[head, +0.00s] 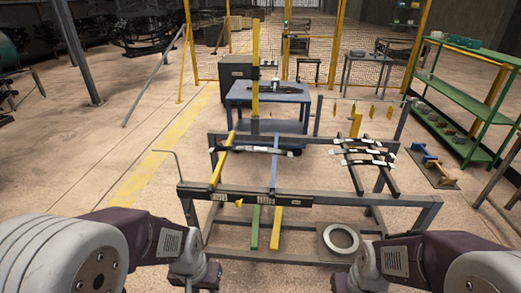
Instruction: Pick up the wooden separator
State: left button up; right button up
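No piece is clearly recognisable as the wooden separator. Bar-like pieces lie on or hang by the dark metal rack (400,200) in front of me: a yellow bar (221,160) at left, a blue bar (274,165) in the middle, and a green bar (255,228) and a yellow-orange bar (277,228) below the front rail. A short yellow block (356,124) stands at the rack's back right, by stacked dark strips (365,152) with pale ends. My two arms come in at the bottom left and bottom right.
A blue table (270,96) stands behind the rack. A green shelf unit (470,100) is at right, with a blue-and-orange item (438,168) on the floor beside it. A pale ring (341,239) lies low at the rack's front right. Open floor lies at left.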

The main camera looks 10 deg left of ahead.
aim_at(445, 180)
jog(key=i+l+z, duration=0.15)
jog(key=i+l, duration=0.35)
jog(key=i+l+z, duration=0.2)
jog(key=i+l, duration=0.3)
jog(key=i+l+z, duration=0.15)
jog(key=i+l, duration=0.2)
jog(key=i, duration=0.2)
